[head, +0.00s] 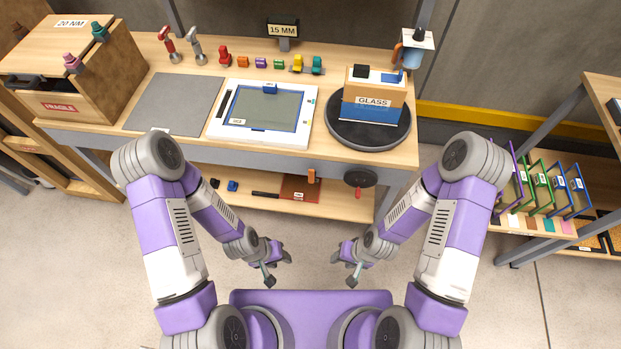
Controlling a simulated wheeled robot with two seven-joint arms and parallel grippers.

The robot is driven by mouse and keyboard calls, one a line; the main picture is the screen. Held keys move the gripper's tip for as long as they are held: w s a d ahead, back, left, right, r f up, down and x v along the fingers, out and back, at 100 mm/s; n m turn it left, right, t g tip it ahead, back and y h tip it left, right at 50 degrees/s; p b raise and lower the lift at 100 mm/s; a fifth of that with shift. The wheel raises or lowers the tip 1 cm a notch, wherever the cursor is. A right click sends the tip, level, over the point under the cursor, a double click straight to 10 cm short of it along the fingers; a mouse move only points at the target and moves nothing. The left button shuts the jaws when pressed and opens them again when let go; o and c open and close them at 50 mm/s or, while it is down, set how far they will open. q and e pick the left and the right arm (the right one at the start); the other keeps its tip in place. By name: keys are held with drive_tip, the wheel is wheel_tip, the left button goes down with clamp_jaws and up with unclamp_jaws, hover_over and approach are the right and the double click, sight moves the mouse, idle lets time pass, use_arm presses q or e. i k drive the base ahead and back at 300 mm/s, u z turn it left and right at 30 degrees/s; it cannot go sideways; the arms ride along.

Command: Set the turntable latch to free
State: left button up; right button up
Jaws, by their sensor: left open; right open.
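The turntable (343,136) is a dark round disc at the right end of the workbench. A box labelled GLASS (375,98), wooden above and blue below, stands on it. Below the bench's front edge, under the turntable, is a dark round part (360,178) with a small red piece (357,193) hanging below it. I cannot tell whether this is the latch, or how the latch is set. My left gripper (279,270) and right gripper (342,270) are open and empty, in front of the bench and apart from it.
A white framed panel (305,125) and a grey mat (150,115) lie on the bench (405,155). A FRAGILE crate (110,95) stands at left. Small coloured parts and clamps line the back. A rack of coloured frames (545,190) is at right. The floor before the bench is clear.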

sight(312, 173)
drive_tip(key=z, duration=1.85)
drive_tip(key=k, duration=1.1)
drive_tip(key=u, duration=2.1)
drive_tip(key=i, duration=0.45)
drive_tip(key=z, duration=0.05)
